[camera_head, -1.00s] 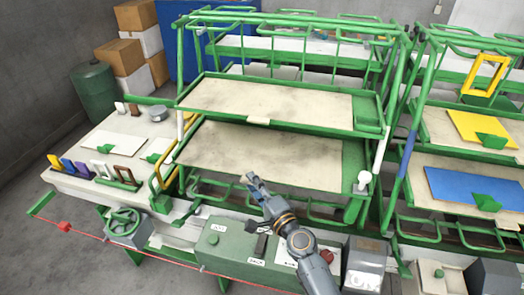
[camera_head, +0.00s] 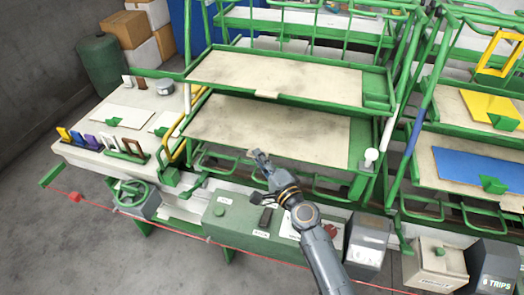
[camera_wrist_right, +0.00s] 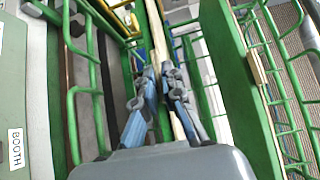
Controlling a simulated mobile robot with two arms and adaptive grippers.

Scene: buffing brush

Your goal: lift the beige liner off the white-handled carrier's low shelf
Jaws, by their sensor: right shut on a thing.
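The white-handled carrier is a green frame with white grips on its posts (camera_head: 391,125). Its low shelf (camera_head: 361,142) bears a flat beige liner (camera_head: 270,130) with grey smudges, lying level as far as I can see. My right gripper (camera_head: 259,157) is at the middle of the liner's front edge, shut on it and hiding that part. In the right wrist view my right gripper (camera_wrist_right: 168,72) has its fingers on both sides of the pale liner edge (camera_wrist_right: 158,42), seen as a thin strip. My left gripper is not in view.
A second beige liner (camera_head: 280,75) lies on the upper shelf close above. A neighbouring carrier with blue (camera_head: 480,168) and yellow (camera_head: 490,106) liners stands at the right. A green control box (camera_head: 238,218) is below my arm. A bench with coloured handles (camera_head: 100,140) is at the left.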

